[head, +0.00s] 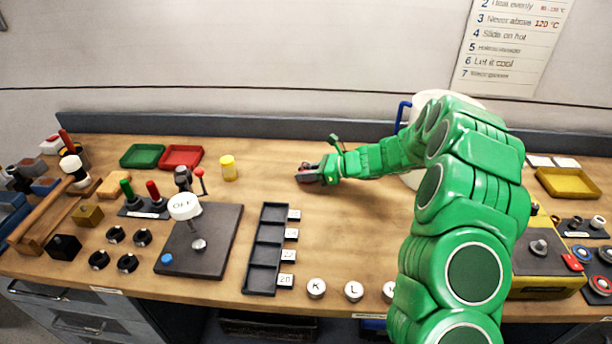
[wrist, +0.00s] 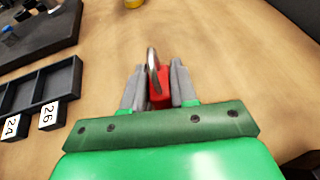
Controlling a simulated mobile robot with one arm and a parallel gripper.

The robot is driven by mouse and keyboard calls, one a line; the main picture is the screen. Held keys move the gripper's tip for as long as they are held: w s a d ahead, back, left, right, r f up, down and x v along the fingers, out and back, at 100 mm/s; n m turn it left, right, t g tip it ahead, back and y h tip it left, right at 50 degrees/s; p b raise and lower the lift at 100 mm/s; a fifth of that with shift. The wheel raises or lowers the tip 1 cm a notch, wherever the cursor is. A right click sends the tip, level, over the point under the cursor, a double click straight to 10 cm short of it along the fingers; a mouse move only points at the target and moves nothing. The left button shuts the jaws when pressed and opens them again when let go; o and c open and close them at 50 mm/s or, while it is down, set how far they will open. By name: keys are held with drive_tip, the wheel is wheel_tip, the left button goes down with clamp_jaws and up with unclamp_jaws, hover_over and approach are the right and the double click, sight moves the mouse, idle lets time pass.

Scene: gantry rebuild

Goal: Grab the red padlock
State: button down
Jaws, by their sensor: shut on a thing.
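The red padlock (wrist: 158,91) shows in the wrist view between the two grey fingers of my gripper (wrist: 158,88). Its silver shackle (wrist: 152,60) points away from the palm. The fingers are shut on the red body from both sides and partly hide it. In the head view my gripper (head: 309,174) is over the middle of the wooden bench, behind the black tray. There the padlock is mostly hidden by the dark fingers. I cannot tell whether it touches the bench.
A black compartment tray (head: 262,262) with numbered tags stands in front of my gripper. A yellow cylinder (head: 229,168) and a red tray (head: 180,158) are to the left. A lever on a dark plate (head: 204,256) stands at front left. Bare wood surrounds my gripper.

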sight(308, 163)
drive_tip(key=shift+r, duration=0.65)
wheel_tip(308, 163, up, 2)
drive_tip(key=shift+s+r, duration=0.15)
drive_tip(key=shift+r, duration=0.1)
drive_tip(key=s+d+r, duration=0.3)
drive_tip(key=s+r, duration=0.6)
drive_tip(key=s, duration=0.4)
drive_tip(key=shift+d+r, duration=0.15)
drive_tip(key=shift+d, duration=0.25)
